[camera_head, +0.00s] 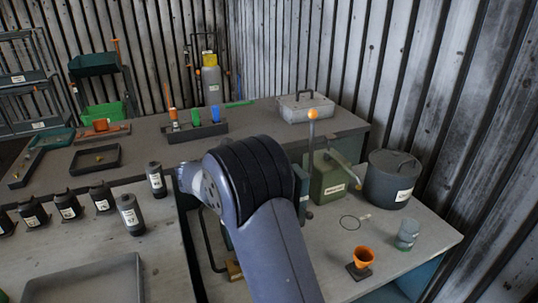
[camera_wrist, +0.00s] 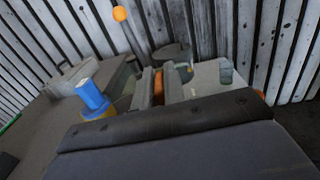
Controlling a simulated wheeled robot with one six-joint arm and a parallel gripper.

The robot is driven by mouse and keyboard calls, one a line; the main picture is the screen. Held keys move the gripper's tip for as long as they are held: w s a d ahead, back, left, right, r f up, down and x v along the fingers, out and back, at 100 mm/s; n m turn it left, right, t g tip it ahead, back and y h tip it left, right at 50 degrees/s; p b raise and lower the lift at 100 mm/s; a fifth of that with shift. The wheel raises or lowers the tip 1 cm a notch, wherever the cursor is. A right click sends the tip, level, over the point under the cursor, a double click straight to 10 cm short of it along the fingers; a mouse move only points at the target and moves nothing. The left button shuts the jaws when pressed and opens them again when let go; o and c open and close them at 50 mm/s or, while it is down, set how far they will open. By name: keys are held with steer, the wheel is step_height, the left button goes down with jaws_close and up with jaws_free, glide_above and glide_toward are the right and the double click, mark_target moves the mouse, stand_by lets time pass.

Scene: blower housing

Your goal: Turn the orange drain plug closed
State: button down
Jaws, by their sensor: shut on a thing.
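In the wrist view, an orange part (camera_wrist: 157,88), which looks like the drain plug, sits between two grey finger-like shapes of my gripper (camera_wrist: 159,82). My gripper is shut on it. My dark wrist body fills the bottom of that view and hides what lies below. In the head view, my arm covers the gripper and the plug. The grey-green housing (camera_head: 330,180) with a label stands just right of my arm. An orange ball (camera_head: 313,114) tops an upright lever beside it and also shows in the wrist view (camera_wrist: 120,13). The plug's turn angle cannot be told.
A dark lidded pot (camera_head: 388,182) stands right of the housing, with a glass (camera_head: 407,234) and an orange cup (camera_head: 363,256) nearer. A blue part (camera_wrist: 91,95) on a yellow base is left in the wrist view. Labelled dark bottles (camera_head: 130,214) stand at left.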

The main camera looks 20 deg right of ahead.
steer(key=c, duration=1.5)
jaws_free()
steer(key=a, duration=1)
steer(key=shift+s+a, duration=0.25)
steer(key=shift+a, duration=0.15)
steer(key=d, duration=1.1)
steer(key=shift+w, duration=0.25)
steer(key=shift+a, duration=0.1)
steer(key=shift+a, duration=0.1)
